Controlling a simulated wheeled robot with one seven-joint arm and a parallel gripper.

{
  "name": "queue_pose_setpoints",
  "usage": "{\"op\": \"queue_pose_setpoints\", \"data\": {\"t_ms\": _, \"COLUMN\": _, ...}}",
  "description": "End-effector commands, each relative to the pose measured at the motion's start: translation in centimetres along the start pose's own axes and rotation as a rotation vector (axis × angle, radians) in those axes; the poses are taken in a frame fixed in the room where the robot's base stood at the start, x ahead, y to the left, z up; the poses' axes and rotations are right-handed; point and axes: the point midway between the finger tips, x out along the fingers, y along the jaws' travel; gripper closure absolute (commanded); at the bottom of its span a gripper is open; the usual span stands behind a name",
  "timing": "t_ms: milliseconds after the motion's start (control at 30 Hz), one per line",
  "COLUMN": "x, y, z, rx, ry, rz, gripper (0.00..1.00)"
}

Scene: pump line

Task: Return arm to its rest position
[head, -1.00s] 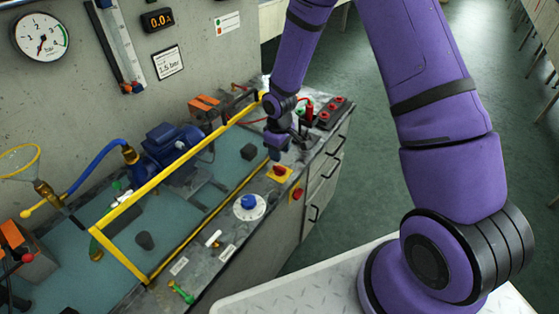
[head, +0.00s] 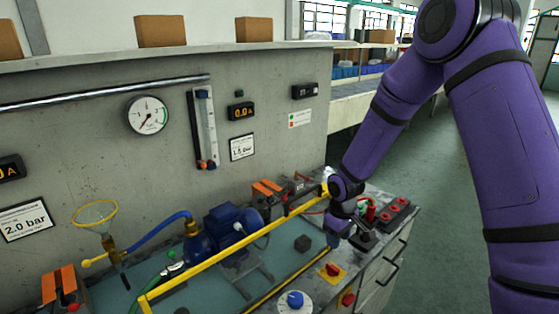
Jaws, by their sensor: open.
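My purple arm reaches in from the upper right in the head view, bends down and ends over the far right part of the bench. My gripper (head: 334,238) is small and dark there. It is near the far right corner of the yellow frame (head: 240,247), behind the red knob on a yellow plate (head: 333,271). Its fingers are too small to make out clearly, but it looks open with nothing in it. I cannot tell whether it touches the bench.
A red-and-black terminal box (head: 398,213) is right of the gripper. A wall gauge (head: 148,116) hangs behind. Green floor (head: 440,200) is open at right.

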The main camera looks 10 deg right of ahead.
Motion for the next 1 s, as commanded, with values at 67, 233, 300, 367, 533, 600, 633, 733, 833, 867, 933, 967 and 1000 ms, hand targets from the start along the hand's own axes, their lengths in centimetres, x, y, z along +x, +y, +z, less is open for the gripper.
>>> {"op": "queue_pose_setpoints", "data": {"t_ms": 67, "x": -2.0, "y": 0.3, "z": 0.3, "rx": 0.017, "ry": 0.011, "rz": 0.019, "gripper": 0.57}}
{"op": "queue_pose_setpoints", "data": {"t_ms": 233, "x": -7.8, "y": 0.8, "z": 1.7, "rx": 0.077, "ry": 0.036, "rz": 0.067, "gripper": 0.57}}
{"op": "queue_pose_setpoints", "data": {"t_ms": 300, "x": -10.2, "y": 0.9, "z": 2.5, "rx": 0.106, "ry": 0.05, "rz": 0.087, "gripper": 0.57}}
{"op": "queue_pose_setpoints", "data": {"t_ms": 367, "x": -12.2, "y": 0.9, "z": 3.3, "rx": 0.131, "ry": 0.061, "rz": 0.101, "gripper": 0.57}}
{"op": "queue_pose_setpoints", "data": {"t_ms": 533, "x": -17.6, "y": 0.4, "z": 5.8, "rx": 0.201, "ry": 0.096, "rz": 0.136, "gripper": 0.57}}
{"op": "queue_pose_setpoints", "data": {"t_ms": 600, "x": -19.6, "y": 0.1, "z": 6.9, "rx": 0.231, "ry": 0.112, "rz": 0.149, "gripper": 0.57}}
{"op": "queue_pose_setpoints", "data": {"t_ms": 633, "x": -20.4, "y": -0.1, "z": 7.4, "rx": 0.243, "ry": 0.118, "rz": 0.153, "gripper": 0.57}}
{"op": "queue_pose_setpoints", "data": {"t_ms": 733, "x": -23.1, "y": -0.7, "z": 9.2, "rx": 0.284, "ry": 0.144, "rz": 0.167, "gripper": 0.57}}
{"op": "queue_pose_setpoints", "data": {"t_ms": 833, "x": -25.5, "y": -1.5, "z": 11.0, "rx": 0.328, "ry": 0.172, "rz": 0.177, "gripper": 0.57}}
{"op": "queue_pose_setpoints", "data": {"t_ms": 867, "x": -26.2, "y": -1.7, "z": 11.6, "rx": 0.34, "ry": 0.18, "rz": 0.18, "gripper": 0.57}}
{"op": "queue_pose_setpoints", "data": {"t_ms": 933, "x": -27.7, "y": -2.4, "z": 13.0, "rx": 0.368, "ry": 0.2, "rz": 0.184, "gripper": 0.57}}
{"op": "queue_pose_setpoints", "data": {"t_ms": 967, "x": -28.3, "y": -2.7, "z": 13.6, "rx": 0.38, "ry": 0.21, "rz": 0.185, "gripper": 0.57}}
{"op": "queue_pose_setpoints", "data": {"t_ms": 1000, "x": -29.1, "y": -3.1, "z": 14.4, "rx": 0.396, "ry": 0.221, "rz": 0.187, "gripper": 0.57}}
